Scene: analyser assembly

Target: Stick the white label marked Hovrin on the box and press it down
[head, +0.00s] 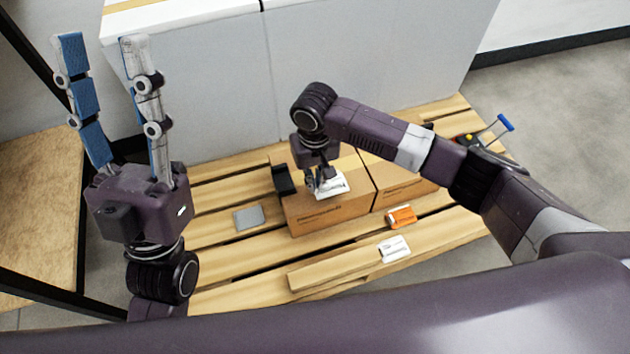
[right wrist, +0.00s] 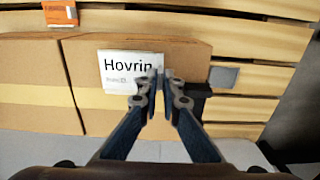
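The white label marked Hovrin (right wrist: 118,75) lies face up on the top of the brown cardboard box (head: 330,212), near the box's front edge. The label (head: 334,188) also shows in the head view, partly covered by my gripper. My right gripper (right wrist: 157,78) points down at the label's edge with its fingers together. The fingertips hide that edge, and I cannot tell how firmly they touch it. In the head view my right gripper (head: 316,186) is above the box top. My left gripper (head: 101,40) is wide open and empty, pointing up, away from the box.
A second cardboard box (head: 405,188) stands to the right. An orange-and-white item (head: 401,217), a white card (head: 394,249) and a grey plate (head: 248,217) lie around the boxes on the slatted pallet (head: 220,262). A black object (head: 284,181) is at the box's left side.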

